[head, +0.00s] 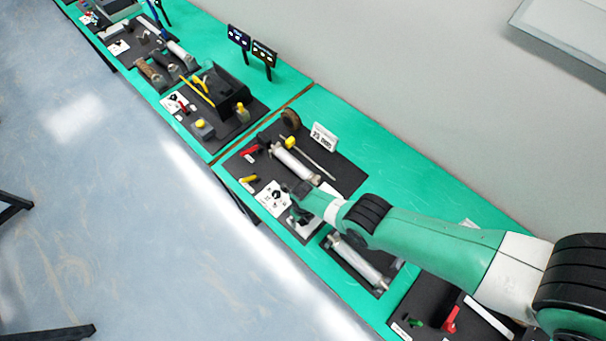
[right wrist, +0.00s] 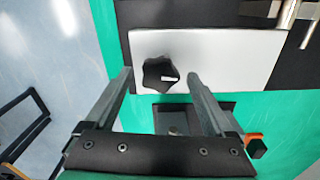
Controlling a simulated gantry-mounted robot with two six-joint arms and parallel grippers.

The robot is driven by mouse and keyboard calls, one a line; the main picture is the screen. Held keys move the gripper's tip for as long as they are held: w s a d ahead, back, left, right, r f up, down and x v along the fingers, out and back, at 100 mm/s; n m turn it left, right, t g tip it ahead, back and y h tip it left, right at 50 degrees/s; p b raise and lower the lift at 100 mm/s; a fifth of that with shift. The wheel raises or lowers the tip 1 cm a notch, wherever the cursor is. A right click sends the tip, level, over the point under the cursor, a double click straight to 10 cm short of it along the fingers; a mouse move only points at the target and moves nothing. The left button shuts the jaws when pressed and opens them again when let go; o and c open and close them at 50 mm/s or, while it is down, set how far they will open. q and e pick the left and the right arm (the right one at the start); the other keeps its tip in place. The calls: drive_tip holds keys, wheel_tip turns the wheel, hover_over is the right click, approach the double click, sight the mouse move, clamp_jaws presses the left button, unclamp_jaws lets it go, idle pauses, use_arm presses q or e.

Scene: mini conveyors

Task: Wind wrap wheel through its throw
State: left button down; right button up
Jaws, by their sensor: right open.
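A black lobed knob (right wrist: 161,75) with a white mark on it sits on a white plate (right wrist: 225,60) in the right wrist view. My right gripper (head: 299,205) is open above the plate's near side. In the right wrist view its fingertips (right wrist: 159,76) lie either side of the knob, with gaps; I cannot tell whether they are down at its height. A brown wheel (head: 290,121) stands at the back of the same station. No label shows which one is the wrap wheel. My left gripper is not in view.
A silver roller (head: 295,163), a red handle (head: 249,151) and a yellow handle (head: 248,179) are close to the plate. Another roller (head: 358,262) lies below my arm. Other stations line the green bench (head: 395,165), which has bare room toward the wall.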

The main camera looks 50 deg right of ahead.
wheel_tip(320, 180, up, 12)
drive_tip(key=p, duration=1.1)
drive_tip(key=shift+f+p, duration=0.15)
drive_tip(key=shift+p, duration=0.2)
drive_tip(key=shift+f, duration=0.1)
